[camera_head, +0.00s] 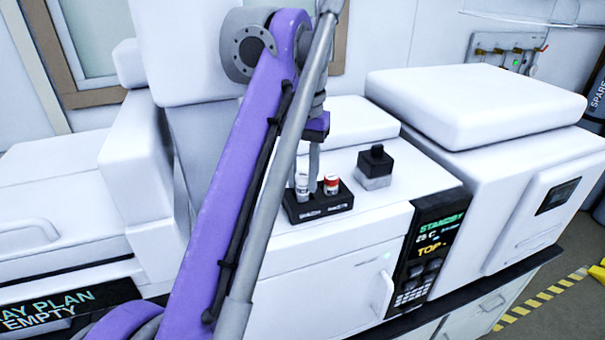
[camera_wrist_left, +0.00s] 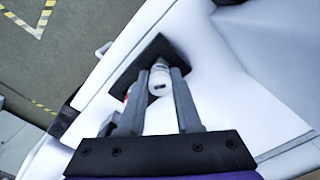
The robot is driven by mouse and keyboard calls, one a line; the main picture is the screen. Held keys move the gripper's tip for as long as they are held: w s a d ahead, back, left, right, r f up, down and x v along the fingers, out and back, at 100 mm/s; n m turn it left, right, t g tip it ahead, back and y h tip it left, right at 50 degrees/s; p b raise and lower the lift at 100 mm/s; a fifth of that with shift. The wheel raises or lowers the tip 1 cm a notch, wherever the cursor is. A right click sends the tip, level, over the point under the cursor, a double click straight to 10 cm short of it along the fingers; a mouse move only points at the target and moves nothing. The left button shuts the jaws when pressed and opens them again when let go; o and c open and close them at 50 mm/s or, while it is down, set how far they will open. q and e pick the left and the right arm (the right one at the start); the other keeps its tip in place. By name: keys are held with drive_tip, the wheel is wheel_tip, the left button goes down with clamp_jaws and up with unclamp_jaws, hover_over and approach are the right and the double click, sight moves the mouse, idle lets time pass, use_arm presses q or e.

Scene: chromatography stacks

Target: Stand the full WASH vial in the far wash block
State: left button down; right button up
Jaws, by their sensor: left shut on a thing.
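A vial with a white cap (camera_head: 302,187) stands upright at the left end of a small black two-place block (camera_head: 322,208) on the white instrument top. My left gripper (camera_head: 313,176) reaches down over it. In the left wrist view the white cap (camera_wrist_left: 160,82) lies between the two fingers, which are shut on the vial. A red-capped vial (camera_head: 332,184) stands in the right place of the block. In the left wrist view a finger mostly hides it. The vial and block lettering is too small to read. My right gripper is not in view.
A black-and-grey knob-like piece (camera_head: 375,167) stands right of the block. A control panel (camera_head: 430,245) is on the instrument's front right. A larger white instrument (camera_head: 470,115) is farther right. The top around the block is mostly clear.

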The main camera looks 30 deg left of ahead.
use_arm(q)
drive_tip(key=shift+f, duration=0.1)
drive_tip(key=shift+w+f, duration=0.1)
drive_tip(key=shift+f, duration=0.45)
drive_tip(key=shift+c, duration=0.6)
unclamp_jaws()
drive_tip(key=shift+r, duration=0.15)
